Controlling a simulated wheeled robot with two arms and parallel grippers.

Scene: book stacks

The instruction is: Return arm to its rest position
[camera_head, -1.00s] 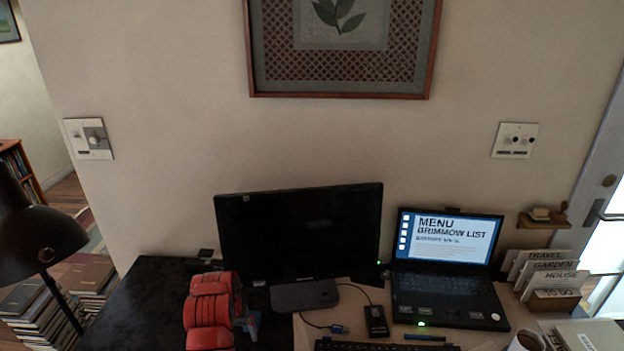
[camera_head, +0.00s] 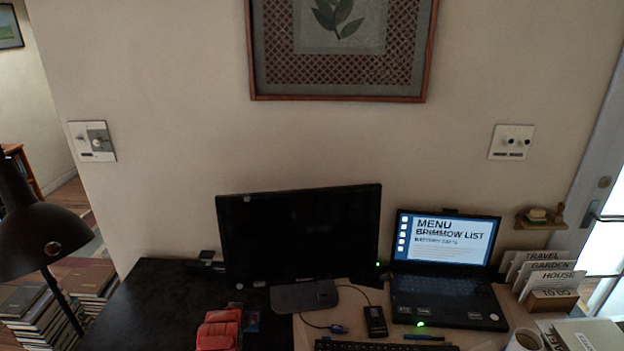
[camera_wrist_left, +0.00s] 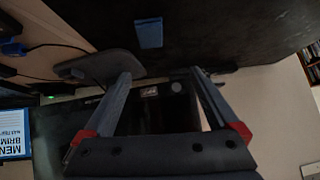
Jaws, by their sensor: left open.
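My left arm's red segments (camera_head: 218,330) show at the bottom edge of the head view, over the dark desk and left of the monitor stand. In the left wrist view my left gripper (camera_wrist_left: 161,78) is open, its two grey fingers apart with nothing between them. The fingers point toward the monitor and its stand, which appear upside down there. My left fingertips cannot be made out clearly in the head view. My right gripper is in neither view.
A black monitor (camera_head: 300,235) and an open laptop (camera_head: 445,270) stand on the desk (camera_head: 150,300). A blue rectangle (camera_wrist_left: 149,33) lies on the dark surface in the wrist view. A lamp (camera_head: 35,235) stands left, card holders (camera_head: 550,280) right. The desk's left part is clear.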

